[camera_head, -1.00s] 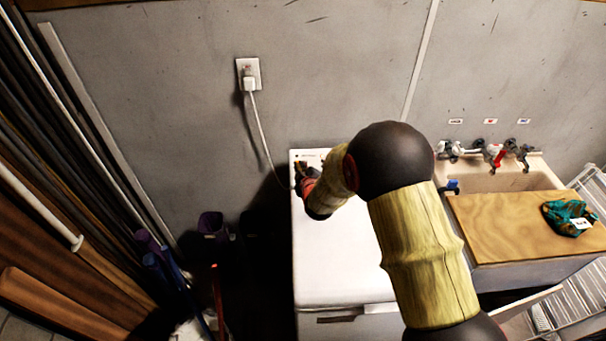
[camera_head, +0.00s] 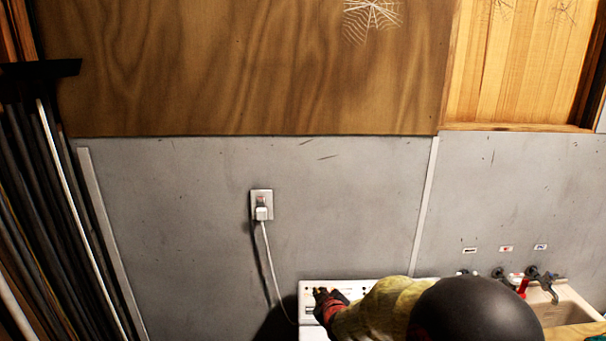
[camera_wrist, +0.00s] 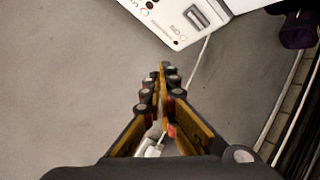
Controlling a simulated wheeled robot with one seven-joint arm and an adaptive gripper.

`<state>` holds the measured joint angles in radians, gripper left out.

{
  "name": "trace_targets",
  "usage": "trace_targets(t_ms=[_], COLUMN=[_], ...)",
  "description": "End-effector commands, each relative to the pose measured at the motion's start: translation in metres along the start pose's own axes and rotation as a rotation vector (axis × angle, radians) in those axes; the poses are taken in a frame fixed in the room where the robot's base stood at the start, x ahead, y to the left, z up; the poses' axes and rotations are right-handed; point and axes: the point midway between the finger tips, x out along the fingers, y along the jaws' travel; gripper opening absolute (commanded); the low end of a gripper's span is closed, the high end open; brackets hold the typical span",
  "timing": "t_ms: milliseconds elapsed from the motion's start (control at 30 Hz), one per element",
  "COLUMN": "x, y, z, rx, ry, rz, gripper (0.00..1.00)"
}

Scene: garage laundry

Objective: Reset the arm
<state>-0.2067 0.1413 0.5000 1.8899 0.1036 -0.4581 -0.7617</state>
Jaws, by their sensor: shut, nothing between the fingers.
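My gripper (camera_head: 322,298) is at the bottom of the head view, in front of the white machine's control panel (camera_head: 308,308). My arm reaches to it from the lower right. In the wrist view my gripper (camera_wrist: 164,72) is shut, its fingertips together with nothing between them. The panel (camera_wrist: 176,14) with its buttons and a handle-like part shows beyond the fingertips there, apart from them as far as I can see. Much of the machine is hidden by my arm or below the frame.
A wall outlet (camera_head: 261,200) has a white plug and a cord (camera_head: 272,262) hanging toward the machine. A sink (camera_head: 570,308) with taps is at the lower right. Long poles (camera_head: 45,200) lean at the left. A wooden panel (camera_head: 250,65) covers the upper wall.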

Motion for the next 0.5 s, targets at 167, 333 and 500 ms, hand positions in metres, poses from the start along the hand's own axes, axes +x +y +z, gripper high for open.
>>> trace_targets(t_ms=[167,333,500], x=[-0.075,-0.154,-0.238], y=[0.028,0.038,0.033], z=[0.001,0.016,0.044], rx=[0.153,0.297,0.442], ry=[-0.085,-0.184,-0.294], rz=[-0.051,-0.09,-0.112], gripper=[0.0,0.0,0.0])
